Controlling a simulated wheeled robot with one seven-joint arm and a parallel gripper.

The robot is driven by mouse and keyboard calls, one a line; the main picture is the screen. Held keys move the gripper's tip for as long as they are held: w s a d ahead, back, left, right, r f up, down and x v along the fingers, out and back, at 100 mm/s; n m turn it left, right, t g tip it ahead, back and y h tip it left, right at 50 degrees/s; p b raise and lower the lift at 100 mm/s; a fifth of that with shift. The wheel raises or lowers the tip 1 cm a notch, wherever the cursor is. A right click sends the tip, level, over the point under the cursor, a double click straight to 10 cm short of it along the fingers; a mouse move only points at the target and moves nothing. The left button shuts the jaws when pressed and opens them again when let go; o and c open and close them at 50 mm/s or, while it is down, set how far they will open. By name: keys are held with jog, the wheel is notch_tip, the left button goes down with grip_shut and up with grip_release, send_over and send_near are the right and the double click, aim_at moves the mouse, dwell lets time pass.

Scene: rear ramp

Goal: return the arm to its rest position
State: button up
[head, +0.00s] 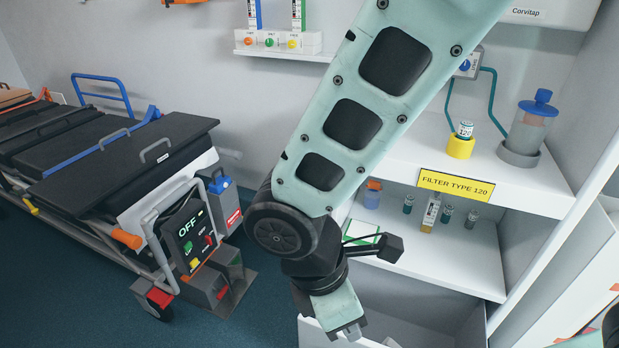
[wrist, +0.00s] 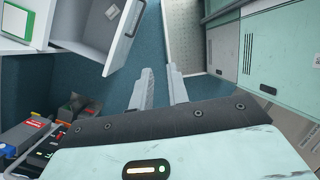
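My arm is pale green with dark pads and reaches down through the middle of the head view, in front of the shelf unit. My gripper (head: 349,331) points downward near the bottom of that view, in front of the lower part of the unit. In the wrist view my gripper (wrist: 160,72) shows two grey fingers apart, with floor visible between them and nothing held. The fingertips touch nothing that I can see.
A stretcher (head: 85,150) with a control box marked OFF (head: 190,232) stands at left. The shelf (head: 465,245) behind my arm holds small bottles and a yellow label (head: 455,187). An open drawer (wrist: 125,38) is near the gripper. Blue floor (head: 75,290) is clear at lower left.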

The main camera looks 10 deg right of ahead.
jog(key=s+d+r+m+y+p, duration=0.1)
jog(key=d+r+m+y+p, duration=0.1)
jog(key=r+m+p, duration=0.3)
jog(key=s+d+r+m+t+y+p, duration=0.1)
jog(key=r+m+p, duration=0.3)
jog(key=r, duration=0.9)
jog(key=d+m+y, duration=0.1)
jog(key=m, duration=0.1)
jog(key=shift+s+d+m+p, duration=0.2)
jog(key=shift+s+m+p, duration=0.1)
jog(key=shift+s+p, duration=0.05)
jog(key=shift+f, duration=0.1)
